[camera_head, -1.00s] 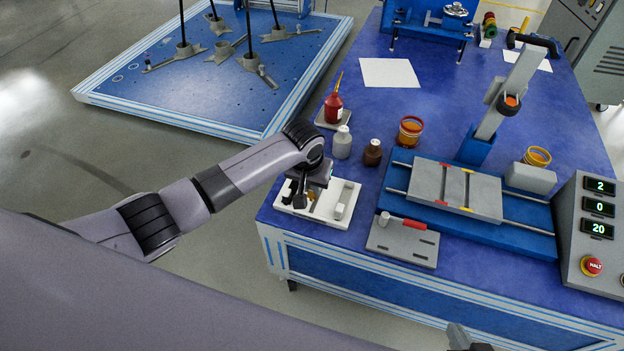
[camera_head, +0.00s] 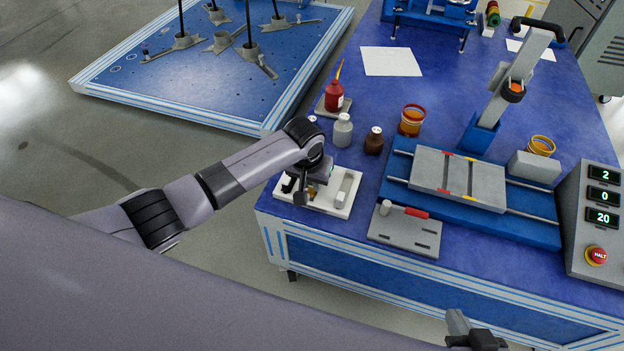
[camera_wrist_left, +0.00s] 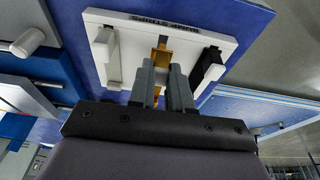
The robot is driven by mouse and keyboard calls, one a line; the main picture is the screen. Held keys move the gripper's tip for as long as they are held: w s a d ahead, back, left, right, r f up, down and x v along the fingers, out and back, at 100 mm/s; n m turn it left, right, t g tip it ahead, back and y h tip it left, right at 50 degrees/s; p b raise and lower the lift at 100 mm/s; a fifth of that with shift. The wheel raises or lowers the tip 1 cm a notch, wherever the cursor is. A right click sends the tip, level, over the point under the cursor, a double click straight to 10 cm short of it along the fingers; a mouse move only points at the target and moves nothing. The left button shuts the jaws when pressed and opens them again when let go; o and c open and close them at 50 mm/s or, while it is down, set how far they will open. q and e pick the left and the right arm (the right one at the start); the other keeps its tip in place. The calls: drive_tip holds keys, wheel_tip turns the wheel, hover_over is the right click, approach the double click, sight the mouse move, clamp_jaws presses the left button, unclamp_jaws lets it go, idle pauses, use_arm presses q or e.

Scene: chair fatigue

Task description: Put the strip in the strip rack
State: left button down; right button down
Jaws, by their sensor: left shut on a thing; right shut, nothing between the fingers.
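The strip rack (camera_head: 340,205) is a white board at the table's front left corner. In the left wrist view the rack (camera_wrist_left: 215,38) carries a label reading like "BUMP STRIPS", with a grey piece (camera_wrist_left: 108,45) on one side and a black piece (camera_wrist_left: 207,70) on the other. My left gripper (camera_head: 303,197) is over the rack. In the left wrist view its fingers (camera_wrist_left: 163,80) are shut on a brass-coloured strip (camera_wrist_left: 161,53), mostly hidden between them. I cannot tell whether the strip touches the rack. My right gripper (camera_head: 458,322) is shut and empty, in front of the table.
A grey plate (camera_head: 405,238) with a red-handled tool (camera_head: 408,211) lies right of the rack. A white bottle (camera_head: 343,131) and a brown bottle (camera_head: 374,141) stand behind it. A blue rig (camera_head: 398,168) and a control box (camera_head: 598,230) are further right.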

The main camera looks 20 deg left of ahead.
use_arm(q)
drive_tip(key=shift+p, duration=0.35)
idle(0.5)
drive_tip(key=shift+p, duration=0.4)
idle(0.5)
drive_tip(key=shift+p, duration=0.35)
drive_tip(key=shift+f, duration=0.15)
idle(0.3)
drive_tip(key=shift+f+b, duration=0.6)
drive_tip(key=shift+f, duration=0.05)
drive_tip(key=shift+f, duration=0.3)
drive_tip(key=c, duration=1)
unclamp_jaws()
